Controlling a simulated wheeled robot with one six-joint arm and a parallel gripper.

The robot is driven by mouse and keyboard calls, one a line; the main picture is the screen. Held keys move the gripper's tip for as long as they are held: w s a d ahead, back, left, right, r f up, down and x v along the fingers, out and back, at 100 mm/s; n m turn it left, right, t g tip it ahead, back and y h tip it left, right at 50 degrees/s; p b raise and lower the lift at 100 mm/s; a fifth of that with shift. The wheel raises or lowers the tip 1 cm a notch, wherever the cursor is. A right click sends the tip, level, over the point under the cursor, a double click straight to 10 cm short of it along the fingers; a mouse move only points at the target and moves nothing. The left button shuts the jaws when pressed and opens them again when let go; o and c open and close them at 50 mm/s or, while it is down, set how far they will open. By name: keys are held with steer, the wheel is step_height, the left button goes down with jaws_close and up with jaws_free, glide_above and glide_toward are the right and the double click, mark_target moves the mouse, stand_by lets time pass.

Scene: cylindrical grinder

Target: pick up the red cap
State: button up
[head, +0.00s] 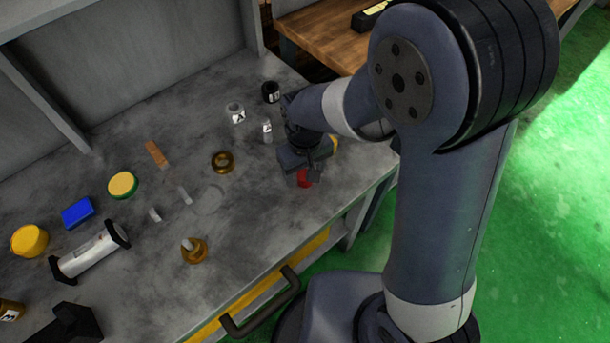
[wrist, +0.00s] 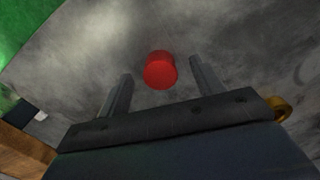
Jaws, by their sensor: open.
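The red cap (wrist: 159,70) is a small red cylinder on the grey worktop. In the wrist view it lies ahead of my gripper (wrist: 158,86), roughly centred between the two open fingers and apart from both. In the head view only part of the red cap (head: 304,178) shows, next to my gripper (head: 305,172), which hides the rest. My gripper is open with nothing in it, close to the cap near the right end of the worktop.
The grey worktop (head: 255,205) holds a brass ring (head: 222,161), a black container (head: 270,92), a clear jar (head: 235,113), a brass piece with a peg (head: 194,250) and a blue block (head: 78,212). A yellow object (head: 334,143) is partly hidden behind my gripper. A black handle (head: 262,305) juts out at the front.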

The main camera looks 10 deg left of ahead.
steer(key=shift+c, duration=0.2)
steer(key=c, duration=1)
